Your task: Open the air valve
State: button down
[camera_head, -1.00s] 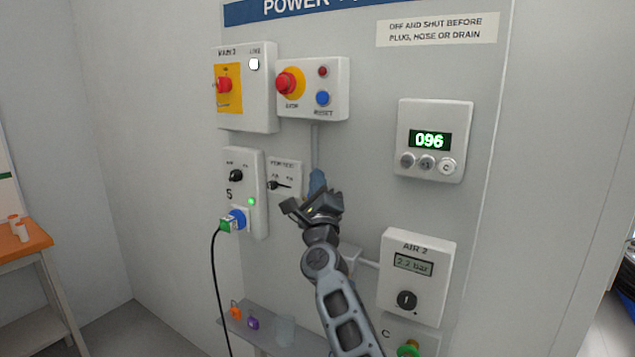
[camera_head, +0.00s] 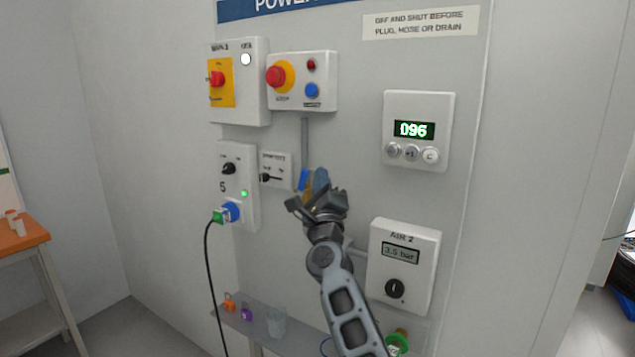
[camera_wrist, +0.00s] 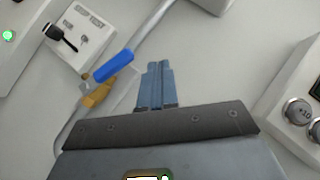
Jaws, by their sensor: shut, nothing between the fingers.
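The air valve has a blue lever (camera_head: 303,180) on a brass body. In the wrist view the blue lever (camera_wrist: 113,66) and brass body (camera_wrist: 97,95) are in plain sight. The lever points up and lies roughly along the pipe. My gripper (camera_head: 320,180) is just right of the lever. In the wrist view my gripper's fingers (camera_wrist: 155,84) are together and empty, with a gap between them and the lever. The AIR 2 box (camera_head: 403,265) shows 3.5 bar on its display. In the head view my gripper hides part of the valve.
A small grey switch box (camera_head: 277,170) is left of the valve, and the socket box (camera_head: 237,188) with a plugged cable is farther left. The counter box (camera_head: 417,130) showing 096 is to the right. A shelf (camera_head: 262,333) with small items is below.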

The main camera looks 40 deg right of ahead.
jog(key=s+a+f+p, duration=0.1)
jog(key=s+a, duration=0.3)
jog(key=s, duration=0.4)
jog(key=shift+s+a+f+p, duration=0.2)
jog(key=shift+s+f+p, duration=0.15)
jog(key=shift+s+f, duration=0.1)
jog(key=s+a+f+n+y, duration=0.5)
jog(key=s+f+n, duration=0.3)
jog(key=s+n, duration=0.3)
jog(key=s+a+f+n+y, duration=0.5)
jog(key=s+f+n, duration=0.35)
jog(key=s, duration=0.45)
jog(key=s+a+n+g+y, duration=0.1)
jog(key=s+a+n, duration=0.3)
jog(key=s, duration=0.7)
jog(key=s+a+n+g+y, duration=0.2)
jog(key=s+a+n+g, duration=0.2)
jog(key=s+n, duration=0.4)
jog(key=v, duration=0.3)
jog(key=shift+a, duration=0.3)
